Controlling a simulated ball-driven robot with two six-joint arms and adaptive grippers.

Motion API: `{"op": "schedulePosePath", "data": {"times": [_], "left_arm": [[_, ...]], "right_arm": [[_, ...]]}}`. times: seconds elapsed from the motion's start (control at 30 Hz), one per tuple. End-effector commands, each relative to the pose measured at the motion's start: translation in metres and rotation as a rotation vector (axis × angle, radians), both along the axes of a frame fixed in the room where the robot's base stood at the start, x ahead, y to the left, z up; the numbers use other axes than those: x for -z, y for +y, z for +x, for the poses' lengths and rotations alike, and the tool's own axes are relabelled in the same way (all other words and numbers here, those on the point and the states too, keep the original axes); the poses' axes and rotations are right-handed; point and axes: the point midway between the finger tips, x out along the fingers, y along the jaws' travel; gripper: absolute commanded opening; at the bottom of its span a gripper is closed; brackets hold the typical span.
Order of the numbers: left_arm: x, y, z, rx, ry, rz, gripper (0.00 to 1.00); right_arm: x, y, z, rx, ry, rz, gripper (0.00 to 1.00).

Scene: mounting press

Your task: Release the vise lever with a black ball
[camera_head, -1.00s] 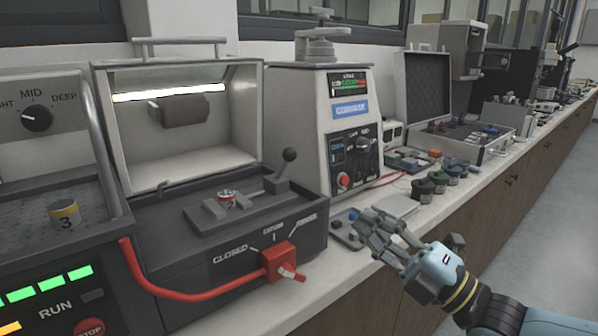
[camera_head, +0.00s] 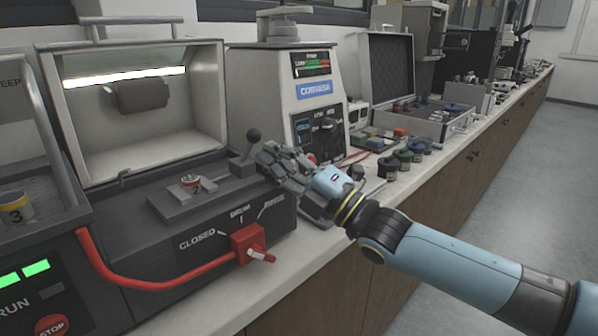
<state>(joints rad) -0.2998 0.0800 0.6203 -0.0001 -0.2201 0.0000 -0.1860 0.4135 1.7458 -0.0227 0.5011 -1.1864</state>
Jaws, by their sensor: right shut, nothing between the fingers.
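A small round part (camera_head: 190,181) sits between the vise jaws. My right gripper (camera_head: 268,160) is shut and empty, just right of the lever and a little below its ball. Its fingers overlap the lever's base in the picture; I cannot tell whether they touch it. My left gripper is not in view.
A red handle (camera_head: 250,244) sticks out of the machine's front below my right gripper. The raised lid (camera_head: 140,104) stands behind the vise. A press unit (camera_head: 300,100) stands to the right. Several small jars (camera_head: 404,158) stand further right on the counter.

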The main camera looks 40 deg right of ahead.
Motion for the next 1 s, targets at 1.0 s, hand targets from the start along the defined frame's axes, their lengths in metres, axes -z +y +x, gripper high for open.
{"op": "schedulePosePath", "data": {"times": [1.0], "left_arm": [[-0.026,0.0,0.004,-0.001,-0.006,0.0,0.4]], "right_arm": [[-0.013,0.003,0.013,0.0,0.074,-0.007,0.0]]}}
